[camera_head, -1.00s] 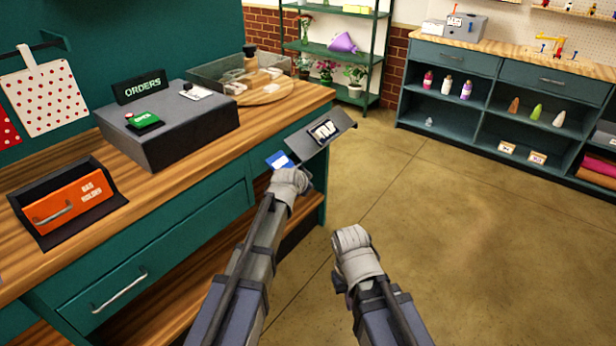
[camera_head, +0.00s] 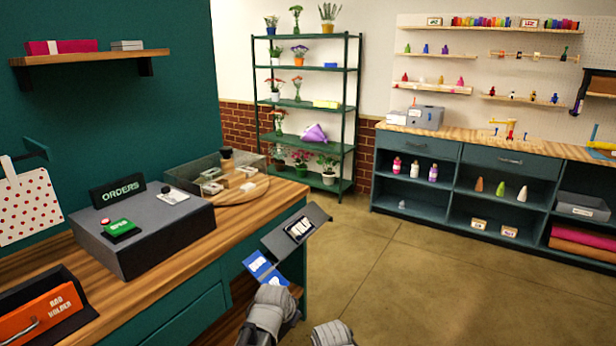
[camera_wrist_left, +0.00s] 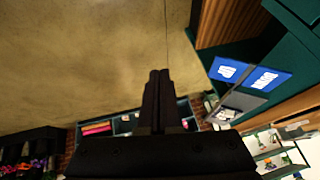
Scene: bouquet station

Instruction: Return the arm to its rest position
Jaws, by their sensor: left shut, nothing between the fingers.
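My left gripper (camera_wrist_left: 159,78) shows in the left wrist view with its two dark fingers together and nothing between them. In the head view only the grey wrist part of my left arm shows at the bottom centre, beside the front of the wooden counter (camera_head: 262,215); its fingers are hidden. The end of my right arm shows at the bottom edge, just right of the left one. My right gripper itself is not visible.
A blue card (camera_head: 265,268) and a dark tilted panel (camera_head: 318,218) stick out at the counter's end, close to my left arm. A grey box with an ORDERS sign (camera_head: 117,190) stands on the counter. Open floor (camera_head: 440,290) lies to the right.

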